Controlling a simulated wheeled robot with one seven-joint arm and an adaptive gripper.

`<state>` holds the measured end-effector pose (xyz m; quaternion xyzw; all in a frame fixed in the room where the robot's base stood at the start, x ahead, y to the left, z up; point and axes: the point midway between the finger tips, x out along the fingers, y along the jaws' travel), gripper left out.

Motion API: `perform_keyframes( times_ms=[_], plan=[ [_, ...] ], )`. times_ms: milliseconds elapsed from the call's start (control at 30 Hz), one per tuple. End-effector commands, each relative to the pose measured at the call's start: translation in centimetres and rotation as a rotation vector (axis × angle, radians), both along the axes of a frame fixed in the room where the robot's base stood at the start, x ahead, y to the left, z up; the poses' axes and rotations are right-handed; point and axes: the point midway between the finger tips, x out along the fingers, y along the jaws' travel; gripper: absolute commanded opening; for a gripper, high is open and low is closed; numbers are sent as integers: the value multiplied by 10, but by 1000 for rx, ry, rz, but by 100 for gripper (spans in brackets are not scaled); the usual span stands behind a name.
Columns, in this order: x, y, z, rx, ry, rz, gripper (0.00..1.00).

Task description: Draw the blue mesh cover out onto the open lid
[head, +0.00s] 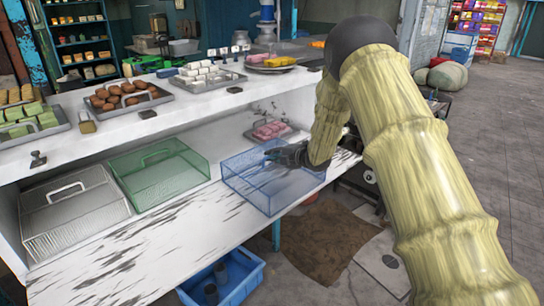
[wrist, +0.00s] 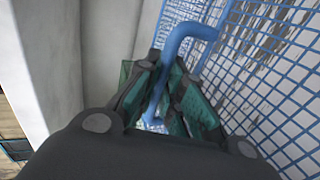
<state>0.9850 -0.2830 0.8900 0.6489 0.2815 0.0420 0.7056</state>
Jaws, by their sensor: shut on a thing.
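The blue mesh cover (head: 255,191) is a see-through box-shaped cover at the right part of the white lower level. Its near side lies over the worn white open lid (head: 120,255). My gripper (head: 274,157) reaches in from the right at the top of the cover. In the wrist view the dark fingers (wrist: 160,100) are shut around the cover's blue bar handle (wrist: 188,32). The blue mesh (wrist: 285,75) stands close on the right there. The cover's bottom edge is unclear, so I cannot tell whether it touches the lid.
A green mesh cover (head: 150,180) is left of the blue one, and a grey cover (head: 75,215) is further left. A tray of pink pieces (head: 268,131) is behind the blue cover. The upper shelf (head: 140,125) holds food trays. A blue crate (head: 235,290) is below.

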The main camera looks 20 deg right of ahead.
Motion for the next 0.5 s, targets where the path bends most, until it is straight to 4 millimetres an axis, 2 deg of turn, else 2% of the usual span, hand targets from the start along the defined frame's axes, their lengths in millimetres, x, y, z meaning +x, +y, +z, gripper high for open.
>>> perform_keyframes(
  times_ms=[433, 500],
  plan=[
    [3, 9, -1, -1, 0, 12, 0],
    [3, 9, -1, -1, 0, 12, 18]
  ],
)
